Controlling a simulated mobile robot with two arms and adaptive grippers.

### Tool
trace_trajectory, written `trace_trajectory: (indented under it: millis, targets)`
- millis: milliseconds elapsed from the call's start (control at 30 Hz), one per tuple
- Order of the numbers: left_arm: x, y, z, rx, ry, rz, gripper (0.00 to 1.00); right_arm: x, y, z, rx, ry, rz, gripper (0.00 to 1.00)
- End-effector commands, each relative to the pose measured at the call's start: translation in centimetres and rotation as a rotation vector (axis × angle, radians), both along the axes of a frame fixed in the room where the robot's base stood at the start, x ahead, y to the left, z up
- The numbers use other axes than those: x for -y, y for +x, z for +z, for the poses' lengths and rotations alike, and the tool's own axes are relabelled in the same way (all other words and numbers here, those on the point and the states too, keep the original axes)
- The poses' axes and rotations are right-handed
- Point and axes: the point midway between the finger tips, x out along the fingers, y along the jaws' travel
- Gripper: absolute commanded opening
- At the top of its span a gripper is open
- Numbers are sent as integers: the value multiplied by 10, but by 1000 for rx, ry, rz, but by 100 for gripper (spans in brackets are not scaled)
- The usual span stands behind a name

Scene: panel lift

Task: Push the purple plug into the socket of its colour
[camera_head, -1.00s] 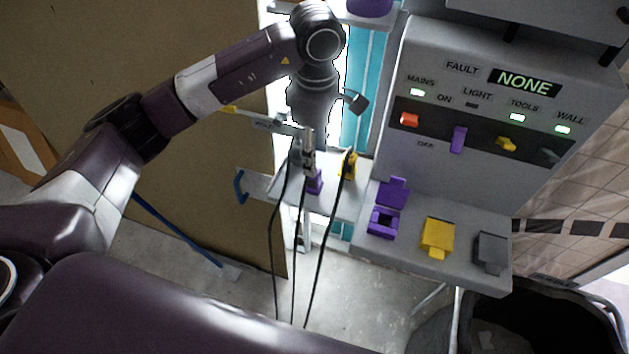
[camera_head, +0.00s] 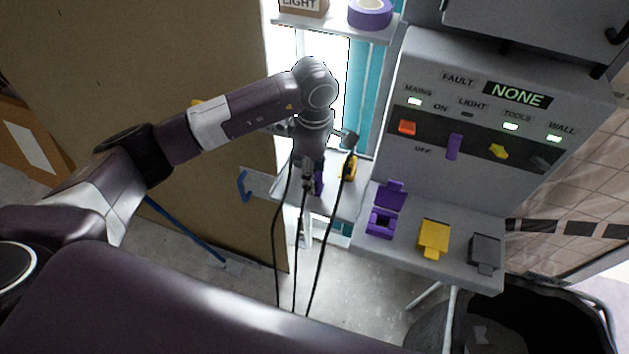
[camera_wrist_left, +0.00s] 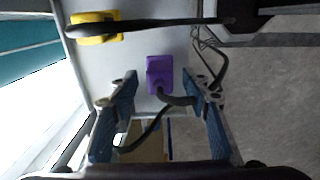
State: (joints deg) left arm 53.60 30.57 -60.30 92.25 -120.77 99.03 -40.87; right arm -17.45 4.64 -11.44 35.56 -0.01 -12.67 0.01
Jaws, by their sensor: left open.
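The purple plug (camera_wrist_left: 159,74) stands on a small light shelf, with a black cable running from it. In the head view the plug (camera_head: 318,183) is partly hidden by my left gripper (camera_head: 308,182). In the left wrist view my left gripper (camera_wrist_left: 161,95) is open, its two blue fingers apart with the plug between and just beyond their tips. The purple socket (camera_head: 381,222) is on the panel's ledge to the right, with its purple lid raised and a dark opening showing. My right gripper is not in view.
A yellow plug (camera_head: 349,167) stands beside the purple one, its cable hanging down. A yellow socket (camera_head: 434,238) and a grey socket (camera_head: 485,252) sit right of the purple socket. The panel (camera_head: 500,130) rises behind. A dark bin (camera_head: 540,310) stands at lower right.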

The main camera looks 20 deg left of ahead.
Motion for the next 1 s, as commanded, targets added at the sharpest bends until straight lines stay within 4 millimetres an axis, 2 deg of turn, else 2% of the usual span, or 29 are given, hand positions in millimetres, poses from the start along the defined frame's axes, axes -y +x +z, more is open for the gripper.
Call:
trace_trajectory:
  millis: [133, 400, 800, 1000]
  targets:
    - [0, 0, -6, 1, 0, -1, 44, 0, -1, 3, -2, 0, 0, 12]
    - [0, 0, -7, 2, 0, -1, 44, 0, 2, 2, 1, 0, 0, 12]
    - [0, 0, -6, 2, -1, -1, 1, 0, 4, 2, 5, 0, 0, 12]
    - [0, 0, -6, 2, -1, -1, 1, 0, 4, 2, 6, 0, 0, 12]
